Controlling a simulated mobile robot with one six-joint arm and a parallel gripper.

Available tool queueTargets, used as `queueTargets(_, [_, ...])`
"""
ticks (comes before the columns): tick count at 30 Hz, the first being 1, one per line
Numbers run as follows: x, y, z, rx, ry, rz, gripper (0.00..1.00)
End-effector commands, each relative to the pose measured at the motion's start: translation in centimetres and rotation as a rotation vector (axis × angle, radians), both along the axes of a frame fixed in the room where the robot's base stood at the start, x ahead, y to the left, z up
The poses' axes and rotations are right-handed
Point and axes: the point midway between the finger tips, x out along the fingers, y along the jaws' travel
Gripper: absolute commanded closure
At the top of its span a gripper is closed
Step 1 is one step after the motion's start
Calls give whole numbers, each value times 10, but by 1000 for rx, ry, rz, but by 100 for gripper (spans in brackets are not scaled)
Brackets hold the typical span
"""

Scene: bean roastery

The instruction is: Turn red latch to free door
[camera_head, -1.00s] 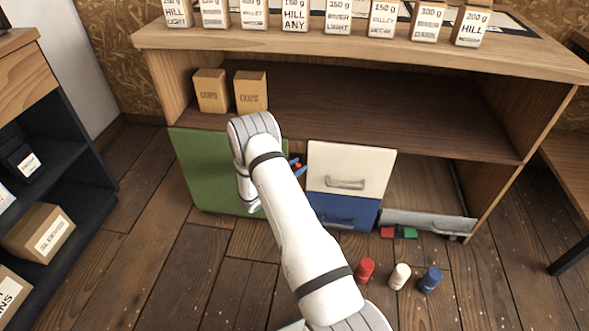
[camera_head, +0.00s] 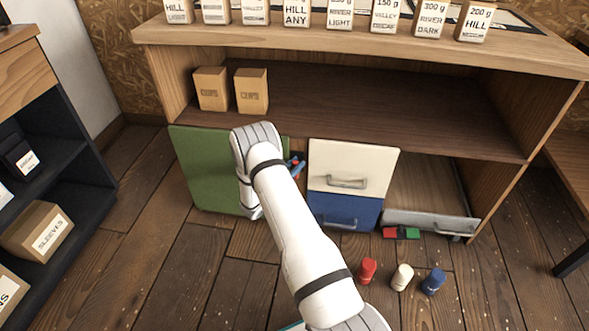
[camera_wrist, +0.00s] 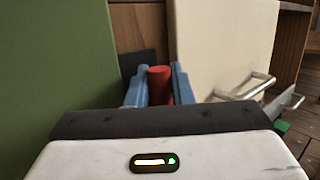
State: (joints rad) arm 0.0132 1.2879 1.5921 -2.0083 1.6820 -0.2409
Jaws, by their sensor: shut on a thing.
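The red latch (camera_wrist: 160,84) stands between the two blue fingers of my gripper (camera_wrist: 159,90) in the wrist view. My gripper is shut on it. The latch sits in the gap between the green door (camera_head: 205,165) on the left and the white drawer front (camera_head: 350,165) on the right. In the head view my arm hides most of the gripper; only a bit of blue and red (camera_head: 296,166) shows beside the arm. The green door looks closed. The lower end of the latch is hidden by the gripper.
A blue drawer (camera_head: 345,211) lies under the white one. At right a drawer (camera_head: 430,221) is open, with red and green blocks (camera_head: 402,233) at its front. Red (camera_head: 367,270), white (camera_head: 402,277) and blue (camera_head: 433,281) pieces stand on the floor. A dark shelf (camera_head: 75,190) stands at left.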

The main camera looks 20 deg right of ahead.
Motion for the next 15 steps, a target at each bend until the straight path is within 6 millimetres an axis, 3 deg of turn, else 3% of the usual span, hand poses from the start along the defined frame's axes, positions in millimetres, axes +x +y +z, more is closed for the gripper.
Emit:
queueTargets(9, [4,3,2,-17,7,10,100])
queueTargets(10, [4,3,2,-17,7,10,78])
queueTargets(12, [4,3,2,-17,6,9,73])
queueTargets(15, [3,2,2,-16,6,7,72])
